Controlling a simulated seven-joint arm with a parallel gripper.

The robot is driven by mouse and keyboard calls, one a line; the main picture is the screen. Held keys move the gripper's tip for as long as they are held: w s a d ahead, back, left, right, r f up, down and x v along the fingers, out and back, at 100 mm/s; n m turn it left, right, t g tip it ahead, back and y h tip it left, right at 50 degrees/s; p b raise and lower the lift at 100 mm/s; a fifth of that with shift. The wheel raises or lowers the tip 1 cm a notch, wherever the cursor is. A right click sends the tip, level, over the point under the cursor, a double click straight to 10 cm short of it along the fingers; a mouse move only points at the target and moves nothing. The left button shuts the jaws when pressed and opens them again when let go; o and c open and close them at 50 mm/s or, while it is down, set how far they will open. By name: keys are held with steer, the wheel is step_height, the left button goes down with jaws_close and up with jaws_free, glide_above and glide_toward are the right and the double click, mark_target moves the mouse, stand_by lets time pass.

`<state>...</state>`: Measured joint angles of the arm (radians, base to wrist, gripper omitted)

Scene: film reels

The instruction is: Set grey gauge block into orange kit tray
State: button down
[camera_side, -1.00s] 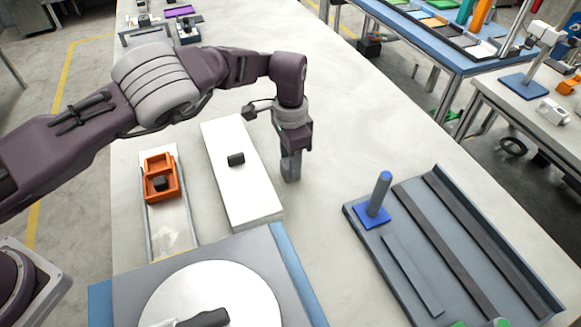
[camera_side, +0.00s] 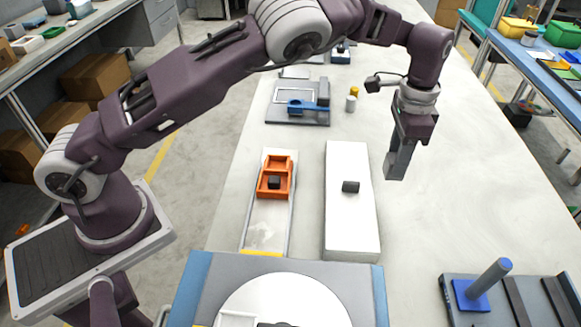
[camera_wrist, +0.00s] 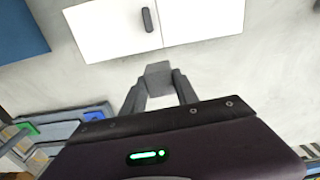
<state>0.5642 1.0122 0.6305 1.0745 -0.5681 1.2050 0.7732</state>
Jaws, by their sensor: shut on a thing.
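My gripper (camera_side: 401,150) is shut on the grey gauge block (camera_side: 396,167), which points down from the fingers to the right of the white slab. In the wrist view the block's grey end (camera_wrist: 158,76) shows between the two dark fingers. I cannot tell whether its lower end touches the table. The orange kit tray (camera_side: 263,186) lies left of the slab on a pale strip with metal edges. A small black block (camera_side: 274,182) sits in its near part; its far part looks empty.
The white slab (camera_side: 350,225) stands between my gripper and the tray, with a dark piece (camera_side: 350,187) on top. A blue-edged plate with a white disc (camera_side: 290,300) is at the front.

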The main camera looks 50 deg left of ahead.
steer(key=s+a, duration=0.6)
steer(key=a, duration=0.6)
steer(key=s+a, duration=0.5)
steer(key=a, duration=0.8)
steer(key=f, duration=0.6)
steer(key=s+f, duration=0.1)
steer(key=f, duration=0.2)
steer(key=shift+s, duration=0.1)
steer(key=shift+a+f, duration=0.1)
steer(key=shift+f, duration=0.15)
steer(key=c, duration=0.9)
jaws_free()
